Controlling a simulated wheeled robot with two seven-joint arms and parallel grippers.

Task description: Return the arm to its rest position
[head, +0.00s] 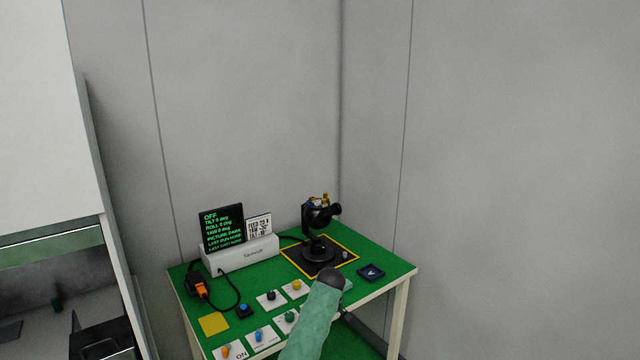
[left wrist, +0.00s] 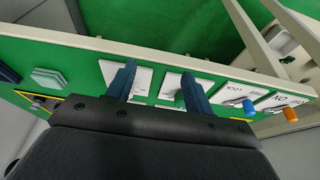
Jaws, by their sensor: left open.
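My left arm, in a teal sleeve with a dark rounded end, reaches in from the bottom of the head view over the table's front part. Its fingers cannot be made out there. In the left wrist view my left gripper (left wrist: 160,88) shows two dark blue fingers, spread apart with nothing held between them. They stand in front of the green table's white control cards; whether they touch cannot be told. My right gripper is not in view.
The green table (head: 375,253) carries a camera on a black gimbal (head: 319,230), a dark screen (head: 222,228), a white box (head: 242,255) and several knob cards. An orange knob (left wrist: 291,114) and a blue knob (left wrist: 250,104) lie right of the fingers. Grey walls stand behind.

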